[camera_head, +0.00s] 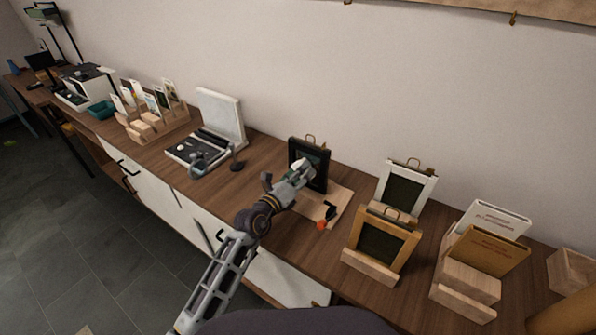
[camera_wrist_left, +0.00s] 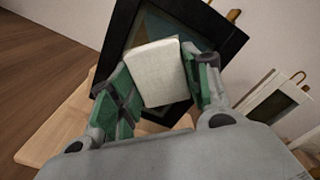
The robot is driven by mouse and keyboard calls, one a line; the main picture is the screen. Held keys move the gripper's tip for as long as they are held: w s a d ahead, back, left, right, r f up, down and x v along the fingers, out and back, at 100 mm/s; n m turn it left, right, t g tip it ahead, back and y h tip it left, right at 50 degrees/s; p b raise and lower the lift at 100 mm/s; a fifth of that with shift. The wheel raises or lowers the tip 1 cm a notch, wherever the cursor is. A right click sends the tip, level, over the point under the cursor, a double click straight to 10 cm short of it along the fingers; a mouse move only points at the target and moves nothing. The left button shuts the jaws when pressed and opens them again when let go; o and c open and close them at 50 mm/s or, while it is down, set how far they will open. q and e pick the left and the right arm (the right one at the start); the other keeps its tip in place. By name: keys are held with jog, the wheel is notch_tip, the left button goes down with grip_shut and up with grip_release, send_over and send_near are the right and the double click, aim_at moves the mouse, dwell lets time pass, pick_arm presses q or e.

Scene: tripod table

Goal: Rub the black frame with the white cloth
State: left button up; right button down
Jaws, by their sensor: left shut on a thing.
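The black frame (camera_head: 322,171) stands upright on a light wooden base (camera_head: 338,197) at the middle of the counter. My left gripper (camera_head: 303,171) is in front of the frame, its fingers over the frame's inner panel. In the left wrist view the gripper (camera_wrist_left: 160,85) is shut on the white cloth (camera_wrist_left: 157,72), a folded pale block between the green finger pads. The cloth lies over the panel of the black frame (camera_wrist_left: 222,33); whether it touches cannot be told. My right gripper is not in view.
A white frame (camera_head: 428,191) and a wooden frame (camera_head: 354,240) stand to the right, with book holders (camera_head: 470,273) beyond. A small black and red item (camera_head: 325,219) lies on the base. A white device (camera_head: 222,125) and card racks (camera_head: 150,122) stand left. The wall is close behind.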

pick_arm(q)
jog(key=shift+d, duration=0.1)
jog(key=s+d+p, duration=0.2)
jog(key=p, duration=0.1)
jog(key=shift+d, duration=0.4)
dwell(0.4)
jog(key=shift+p, duration=0.3)
jog(key=shift+w+a, duration=0.1)
jog(key=shift+a, duration=0.05)
dwell(0.3)
jog(key=shift+w+a, duration=1.05)
jog(key=shift+a, duration=0.3)
